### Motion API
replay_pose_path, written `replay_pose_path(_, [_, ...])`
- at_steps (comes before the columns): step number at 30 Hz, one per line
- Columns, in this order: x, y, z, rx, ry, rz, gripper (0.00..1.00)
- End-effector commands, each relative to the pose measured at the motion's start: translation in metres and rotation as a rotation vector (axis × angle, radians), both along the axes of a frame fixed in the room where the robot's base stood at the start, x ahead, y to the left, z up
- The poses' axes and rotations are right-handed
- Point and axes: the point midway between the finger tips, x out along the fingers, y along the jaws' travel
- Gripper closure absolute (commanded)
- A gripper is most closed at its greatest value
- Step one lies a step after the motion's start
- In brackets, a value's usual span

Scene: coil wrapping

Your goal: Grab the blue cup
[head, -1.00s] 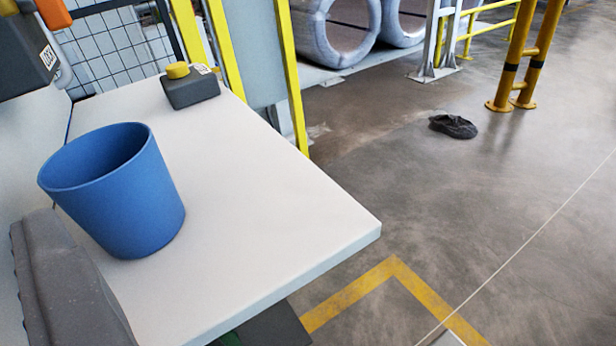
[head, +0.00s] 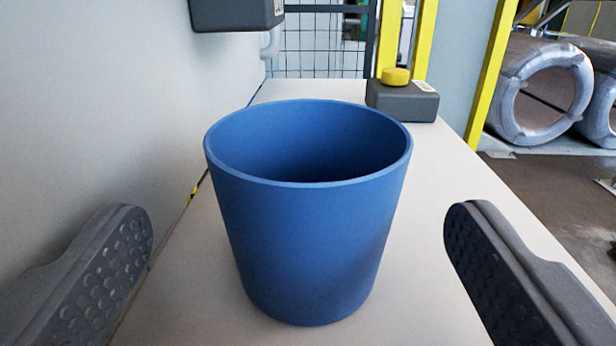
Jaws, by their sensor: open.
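The blue cup (head: 310,240) stands upright on the white table (head: 190,270), in the middle of the head view. Its mouth faces up and its inside looks empty. My gripper (head: 298,235) is open, with one grey finger at the left of the picture and the other at the right. The cup appears centred between the two fingers, with a clear gap on each side. Neither finger appears to touch it. How far the cup stands beyond the fingertips is hard to tell.
A grey box with a yellow button (head: 401,98) sits on the table behind the cup, to the right. A pale wall (head: 90,110) runs along the left. A dark grey box (head: 237,12) hangs on it. Large wrapped coils (head: 540,92) lie beyond the table at the right.

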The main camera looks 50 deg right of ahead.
Motion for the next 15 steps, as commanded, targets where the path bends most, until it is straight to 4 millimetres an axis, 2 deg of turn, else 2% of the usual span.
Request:
replay_pose_path(5, [0.007, -0.011, -0.001, 0.001, -0.001, -0.002, 0.16])
replay_pose_path(12, [0.027, -0.037, 0.001, 0.001, -0.001, -0.002, 0.16])
replay_pose_path(15, [0.032, -0.041, 0.001, 0.001, 0.002, 0.001, 0.16])
